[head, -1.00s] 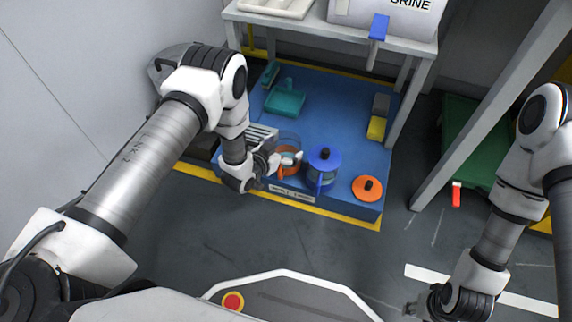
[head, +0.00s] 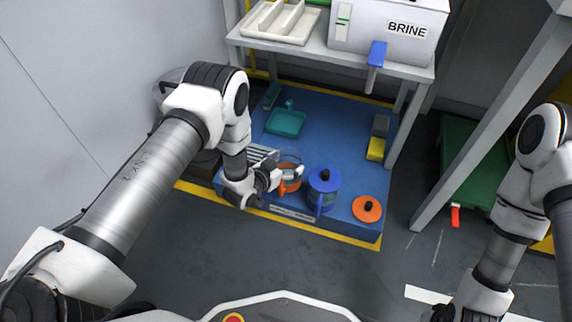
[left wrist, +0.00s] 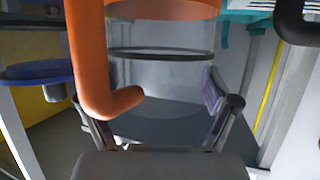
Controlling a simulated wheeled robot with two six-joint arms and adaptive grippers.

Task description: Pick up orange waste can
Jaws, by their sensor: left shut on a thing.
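The orange waste can (head: 290,183) has a clear body with an orange band and handle. It stands at the front of the blue platform, left of the blue can (head: 323,193). In the left wrist view its orange handle (left wrist: 92,60) hangs large at the left, with its orange rim at the top. My left gripper (head: 279,177) is shut on the orange can from the left; its fingers show on both sides of the clear body in the left wrist view (left wrist: 160,118). I cannot tell whether the can is off the platform. My right gripper is mostly cut off at the bottom edge.
An orange lid (head: 367,209) lies right of the blue can. A teal dustpan (head: 286,122) and a yellow-grey block (head: 376,148) lie further back on the blue platform (head: 335,125). A table (head: 390,68) with the BRINE box (head: 385,30) stands behind.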

